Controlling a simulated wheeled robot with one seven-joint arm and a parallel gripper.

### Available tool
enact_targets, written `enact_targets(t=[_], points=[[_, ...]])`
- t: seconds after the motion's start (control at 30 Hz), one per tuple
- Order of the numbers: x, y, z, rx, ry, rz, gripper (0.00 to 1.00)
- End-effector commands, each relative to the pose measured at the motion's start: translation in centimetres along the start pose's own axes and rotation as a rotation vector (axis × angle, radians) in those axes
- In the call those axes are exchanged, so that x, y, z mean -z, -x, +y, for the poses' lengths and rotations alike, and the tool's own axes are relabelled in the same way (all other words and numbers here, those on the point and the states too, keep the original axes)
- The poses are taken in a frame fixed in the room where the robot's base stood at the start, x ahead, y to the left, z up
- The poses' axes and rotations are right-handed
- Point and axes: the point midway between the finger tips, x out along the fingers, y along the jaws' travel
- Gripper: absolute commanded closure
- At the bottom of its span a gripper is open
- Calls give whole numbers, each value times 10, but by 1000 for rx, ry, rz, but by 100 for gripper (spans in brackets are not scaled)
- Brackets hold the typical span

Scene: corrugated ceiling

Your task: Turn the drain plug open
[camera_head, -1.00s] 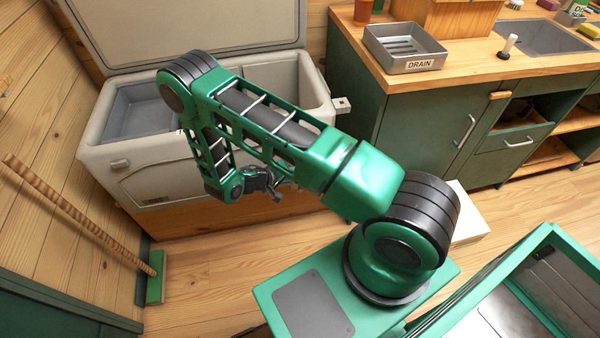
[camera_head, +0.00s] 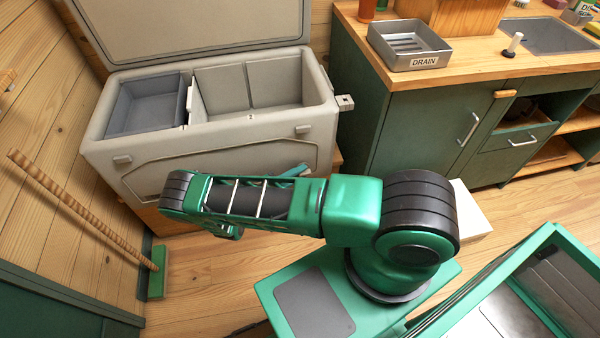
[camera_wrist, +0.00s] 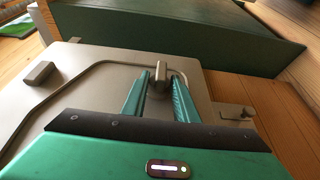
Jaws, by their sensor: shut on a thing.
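The drain plug (camera_wrist: 160,72) is a small grey-beige knob low on the front of the pale cooler chest (camera_head: 215,145), toward its right end. My gripper (camera_wrist: 160,84) is shut on the plug, with one teal finger on each side. In the head view the gripper's teal fingers (camera_head: 292,170) show only partly above my forearm, close to the chest front. My arm hides the plug there. The chest lid (camera_head: 190,35) stands open. A grooved outline runs round the front panel near the plug.
A latch (camera_wrist: 40,72) sits on the chest front. A green cabinet (camera_head: 420,125) stands right of the chest, with a metal tray marked DRAIN (camera_head: 385,47) on top. A broom (camera_head: 157,270) leans at left. A white block (camera_head: 466,208) lies on the floor.

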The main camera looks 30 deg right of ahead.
Motion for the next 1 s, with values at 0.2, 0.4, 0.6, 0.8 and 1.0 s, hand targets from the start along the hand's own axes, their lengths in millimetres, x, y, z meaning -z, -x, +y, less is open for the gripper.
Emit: enact_targets(t=[0.2, 0.4, 0.6, 0.8, 1.0], points=[[-4, -3, 0, -33, 15, -9, 96], [-4, -3, 0, -38, 17, -10, 96], [-4, -3, 0, -37, 17, -10, 96], [-3, -2, -1, -35, 16, -7, 55], [-1, -1, -1, -33, 16, -4, 55]])
